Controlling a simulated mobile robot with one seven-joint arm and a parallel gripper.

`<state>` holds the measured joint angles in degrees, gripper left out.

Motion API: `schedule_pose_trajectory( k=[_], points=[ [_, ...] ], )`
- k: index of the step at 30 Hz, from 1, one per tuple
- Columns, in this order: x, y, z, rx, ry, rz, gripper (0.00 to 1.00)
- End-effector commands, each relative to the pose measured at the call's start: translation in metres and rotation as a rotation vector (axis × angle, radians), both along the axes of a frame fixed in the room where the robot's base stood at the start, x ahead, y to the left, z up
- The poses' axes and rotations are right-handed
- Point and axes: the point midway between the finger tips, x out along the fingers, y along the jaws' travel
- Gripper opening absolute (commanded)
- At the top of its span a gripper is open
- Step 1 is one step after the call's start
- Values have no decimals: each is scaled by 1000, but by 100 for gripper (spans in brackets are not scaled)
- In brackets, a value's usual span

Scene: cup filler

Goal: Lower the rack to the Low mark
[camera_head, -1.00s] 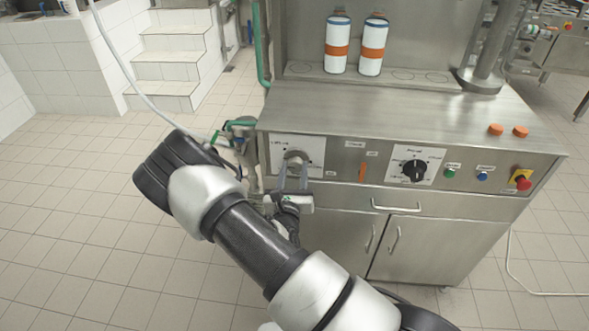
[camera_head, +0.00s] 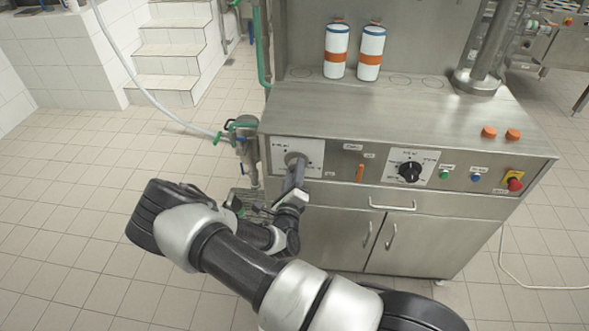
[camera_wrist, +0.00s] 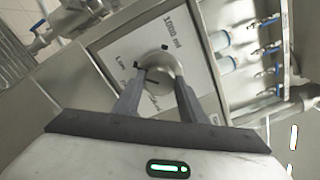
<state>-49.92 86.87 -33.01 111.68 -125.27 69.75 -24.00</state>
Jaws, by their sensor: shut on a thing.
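My gripper (camera_head: 294,172) is at the left end of the machine's front panel, shut on a grey round knob (camera_head: 292,157). In the wrist view my gripper's two fingers (camera_wrist: 158,92) lie on either side of the knob (camera_wrist: 160,66). The knob sits on a white label plate (camera_wrist: 110,45); its small print is hard to read, though one mark seems to read Low and another 1000 ml. Dark marks show at the knob, but I cannot tell which is its pointer. I cannot make out a rack in either view.
To the right are an orange lever (camera_head: 360,173), a black dial (camera_head: 410,171), small buttons and a red emergency button (camera_head: 515,184). Two white bottles (camera_head: 337,50) (camera_head: 370,53) stand on top. A pipe valve (camera_head: 243,130) is close to the left side. Tiled floor is clear at left.

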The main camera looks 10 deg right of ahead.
Motion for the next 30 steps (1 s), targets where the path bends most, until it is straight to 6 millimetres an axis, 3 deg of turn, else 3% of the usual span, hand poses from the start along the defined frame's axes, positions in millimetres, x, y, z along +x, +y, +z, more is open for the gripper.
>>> schedule_pose_trajectory(
  k=[10, 26, 27, 30],
  points=[
    [-1, 0, 0, -135, 46, 0, 14],
    [0, 0, -1, -160, 53, 1, 14],
    [0, 0, -1, -160, 53, 1, 38],
    [0, 0, -1, -159, 52, 1, 55]
  ],
)
